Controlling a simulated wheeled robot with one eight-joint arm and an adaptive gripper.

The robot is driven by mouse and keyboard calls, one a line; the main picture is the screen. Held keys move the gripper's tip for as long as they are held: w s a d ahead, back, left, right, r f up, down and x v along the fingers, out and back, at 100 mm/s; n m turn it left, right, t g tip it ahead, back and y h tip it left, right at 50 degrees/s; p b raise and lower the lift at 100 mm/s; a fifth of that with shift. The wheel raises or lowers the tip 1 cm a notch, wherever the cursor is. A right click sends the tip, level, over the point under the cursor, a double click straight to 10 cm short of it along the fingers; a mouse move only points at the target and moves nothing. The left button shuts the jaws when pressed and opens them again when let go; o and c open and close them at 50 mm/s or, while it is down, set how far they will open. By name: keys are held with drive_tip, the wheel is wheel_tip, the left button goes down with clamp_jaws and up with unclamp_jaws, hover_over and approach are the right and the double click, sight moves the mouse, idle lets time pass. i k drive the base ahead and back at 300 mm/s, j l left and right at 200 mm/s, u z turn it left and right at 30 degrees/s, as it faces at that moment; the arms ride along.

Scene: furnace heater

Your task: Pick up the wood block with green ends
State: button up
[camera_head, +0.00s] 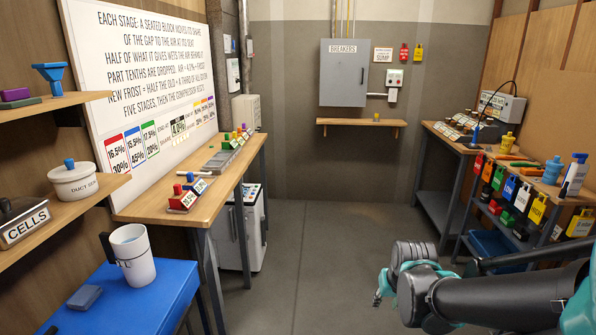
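I cannot pick out a wood block with green ends for sure at this size. Small green-topped pieces (231,142) stand near the far end of the left wooden bench (155,207), but whether they are wood blocks is unclear. A green piece (523,164) also lies among orange items on the right bench. My dark arm with teal parts reaches in from the lower right. It hangs over open floor, apart from both benches. My gripper's fingertips cannot be made out, and nothing is seen held.
Red-and-white labelled blocks (183,199) sit on the left bench's near end. A blue-topped table (150,298) holds a white jug (132,254). Left shelves hold a pot (74,185). A grey breaker box (343,73) hangs above a small shelf (350,122). The middle floor is clear.

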sight(227, 143)
drive_tip(key=i+u, duration=0.15)
drive_tip(key=i, duration=0.3)
drive_tip(key=i+l+u, duration=0.1)
drive_tip(key=i, duration=0.35)
drive_tip(key=i+l+u, duration=0.15)
drive_tip(key=i, duration=0.3)
drive_tip(key=i+l+u, duration=0.1)
drive_tip(key=i, duration=0.35)
drive_tip(key=l, duration=0.1)
